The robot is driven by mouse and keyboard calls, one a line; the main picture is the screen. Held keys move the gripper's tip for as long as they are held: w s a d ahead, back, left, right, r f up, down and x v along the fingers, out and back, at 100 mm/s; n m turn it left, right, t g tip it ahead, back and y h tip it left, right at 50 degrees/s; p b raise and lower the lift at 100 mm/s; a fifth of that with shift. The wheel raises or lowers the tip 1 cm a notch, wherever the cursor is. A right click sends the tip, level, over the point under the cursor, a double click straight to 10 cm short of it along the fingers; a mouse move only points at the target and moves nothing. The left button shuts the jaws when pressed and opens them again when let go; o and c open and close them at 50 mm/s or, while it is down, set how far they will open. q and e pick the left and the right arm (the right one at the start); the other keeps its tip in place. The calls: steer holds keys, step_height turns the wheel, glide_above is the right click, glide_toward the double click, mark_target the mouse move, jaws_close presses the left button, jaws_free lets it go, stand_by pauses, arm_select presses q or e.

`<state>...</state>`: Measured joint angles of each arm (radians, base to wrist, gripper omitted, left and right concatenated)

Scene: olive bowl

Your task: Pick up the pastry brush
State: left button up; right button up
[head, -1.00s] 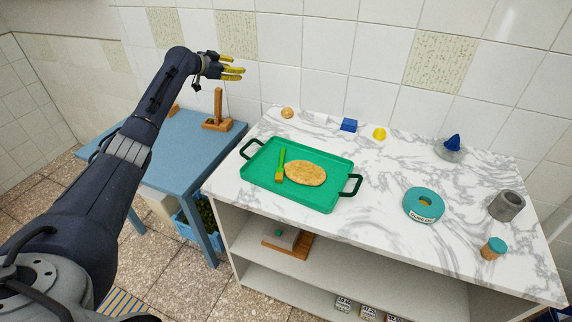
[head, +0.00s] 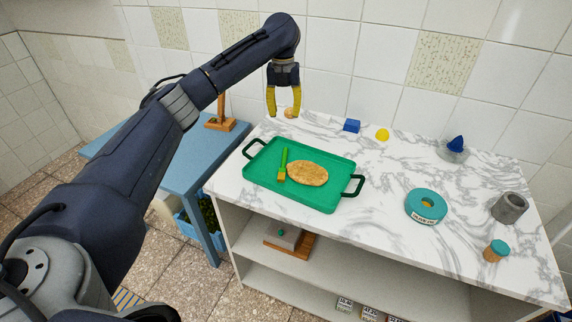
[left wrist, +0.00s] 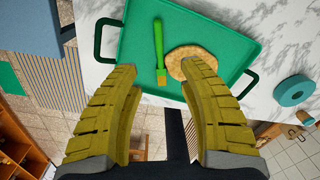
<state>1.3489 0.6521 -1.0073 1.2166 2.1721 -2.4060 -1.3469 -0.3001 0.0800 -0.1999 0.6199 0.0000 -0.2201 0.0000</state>
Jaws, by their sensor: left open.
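The pastry brush (head: 283,164) has a green handle and a yellowish brush end. It lies on the green tray (head: 310,201), left of a flat brown bread (head: 307,173). My left gripper (head: 284,114) is open and empty, with yellow fingers pointing down, above the back left part of the counter, behind the tray. In the left wrist view the brush (left wrist: 159,45) shows ahead, between and beyond the two fingertips, with its brush end towards the gripper; nothing is between the fingers. My right gripper is not in view.
The tray has dark handles at both ends. A blue table (head: 170,150) stands at left.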

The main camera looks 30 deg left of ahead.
mark_target(285, 152)
arm_select(q)
step_height(285, 152, down, 17)
steer(key=shift+f, duration=0.15)
stand_by(0.9)
steer(key=shift+s, duration=0.1)
jaws_close()
stand_by(0.3)
